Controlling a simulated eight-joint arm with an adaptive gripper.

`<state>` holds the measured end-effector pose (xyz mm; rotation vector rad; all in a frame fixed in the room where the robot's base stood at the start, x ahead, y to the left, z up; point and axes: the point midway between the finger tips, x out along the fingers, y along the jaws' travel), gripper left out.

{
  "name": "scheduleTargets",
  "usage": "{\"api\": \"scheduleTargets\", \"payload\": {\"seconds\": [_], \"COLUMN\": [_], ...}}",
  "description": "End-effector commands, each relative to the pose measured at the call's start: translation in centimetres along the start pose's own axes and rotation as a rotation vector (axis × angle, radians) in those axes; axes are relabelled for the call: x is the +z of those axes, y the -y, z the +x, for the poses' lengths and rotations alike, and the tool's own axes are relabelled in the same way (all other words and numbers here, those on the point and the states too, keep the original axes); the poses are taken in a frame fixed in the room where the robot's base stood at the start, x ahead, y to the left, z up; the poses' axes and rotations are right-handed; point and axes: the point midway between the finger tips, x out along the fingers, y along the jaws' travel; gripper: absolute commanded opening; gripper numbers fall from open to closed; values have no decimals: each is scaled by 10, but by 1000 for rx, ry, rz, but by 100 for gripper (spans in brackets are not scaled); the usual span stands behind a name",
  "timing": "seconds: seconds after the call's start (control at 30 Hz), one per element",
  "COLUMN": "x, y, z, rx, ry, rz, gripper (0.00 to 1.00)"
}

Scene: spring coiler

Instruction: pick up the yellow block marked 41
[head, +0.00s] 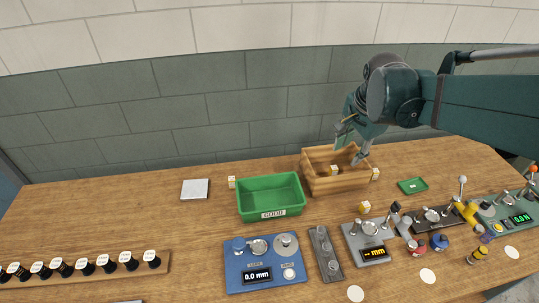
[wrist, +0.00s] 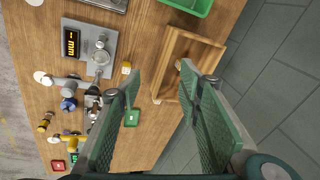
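Small pale-yellow blocks show in the head view, and their markings are too small to read, so I cannot tell which is 41. One block (head: 334,170) is inside the wooden box (head: 318,189). Another block (head: 375,174) is at the box's right end. A third block (head: 365,207) lies on the table in front and also shows in the wrist view (wrist: 126,69). A further block (head: 232,182) is beside the green bin. My gripper (head: 350,147) is open and empty above the wooden box. In the wrist view, its fingers (wrist: 158,71) are wide apart.
A small green tray (head: 412,186) lies to the right. A blue gauge (head: 262,275), a grey gauge (head: 371,244) and several knobbed tools line the front. The table at back left is mostly clear.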

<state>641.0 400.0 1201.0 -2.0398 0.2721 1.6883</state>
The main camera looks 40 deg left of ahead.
Motion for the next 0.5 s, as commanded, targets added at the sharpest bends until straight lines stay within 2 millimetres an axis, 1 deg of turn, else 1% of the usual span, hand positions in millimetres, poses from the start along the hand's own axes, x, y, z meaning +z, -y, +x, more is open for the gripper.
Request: {"api": "scheduleTargets", "payload": {"seconds": [0.03,0.1,0.27,0.5], "x": [6,16,38,78], "y": [13,29,63,111], "z": [7,16,38,73], "rx": [5,13,34,71], "ry": [7,17,38,63], "rz": [8,24,65,123], "gripper": [35,35,35,35]}}
